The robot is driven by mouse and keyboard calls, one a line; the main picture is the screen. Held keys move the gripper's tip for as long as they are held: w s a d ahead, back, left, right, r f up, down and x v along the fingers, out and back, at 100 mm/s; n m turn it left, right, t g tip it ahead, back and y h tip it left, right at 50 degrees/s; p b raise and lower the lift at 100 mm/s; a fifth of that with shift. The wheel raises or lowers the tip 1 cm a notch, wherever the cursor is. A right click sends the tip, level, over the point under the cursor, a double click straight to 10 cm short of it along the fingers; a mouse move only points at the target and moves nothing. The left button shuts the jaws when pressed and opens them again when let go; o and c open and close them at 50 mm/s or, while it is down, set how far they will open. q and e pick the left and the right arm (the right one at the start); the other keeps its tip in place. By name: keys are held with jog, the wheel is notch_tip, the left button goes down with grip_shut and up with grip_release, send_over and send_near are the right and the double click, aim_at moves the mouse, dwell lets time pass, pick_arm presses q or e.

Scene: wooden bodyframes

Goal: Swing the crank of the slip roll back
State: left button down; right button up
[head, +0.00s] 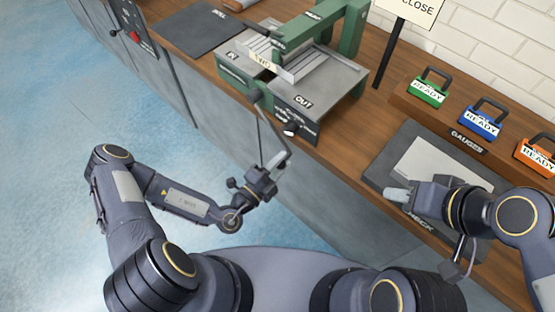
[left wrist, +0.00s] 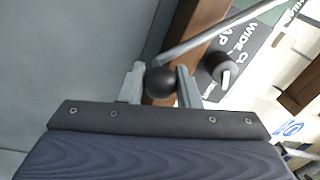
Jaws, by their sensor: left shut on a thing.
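The slip roll (head: 345,80) is a green machine with grey plates marked IN and OUT on the wooden bench. Its crank (head: 272,123) is a thin arm reaching from a dark hub at the front down over the bench edge. My left gripper (head: 278,160) is shut on the crank's black ball knob (left wrist: 160,82), which sits between the two grey fingers in the left wrist view. The crank's metal rod (left wrist: 215,38) runs up to the right there. My right gripper (head: 397,194) hovers over the CHECK mat, away from the crank; its finger gap is unclear.
Green (head: 428,90), blue (head: 482,121) and orange (head: 537,151) READY gauges stand on a rack at the right. A sign post (head: 388,50) stands beside the machine. A dark mat (head: 205,30) lies at upper left. The floor left of the bench is clear.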

pick_arm(q)
jog(key=shift+s+d+r, duration=0.15)
jog(key=shift+r, duration=0.1)
pick_arm(e)
jog(key=shift+r, duration=0.2)
pick_arm(q)
jog(key=c, duration=1.1)
grip_release()
jog(key=shift+s+f, duration=0.1)
pick_arm(e)
jog(key=shift+s, duration=0.1)
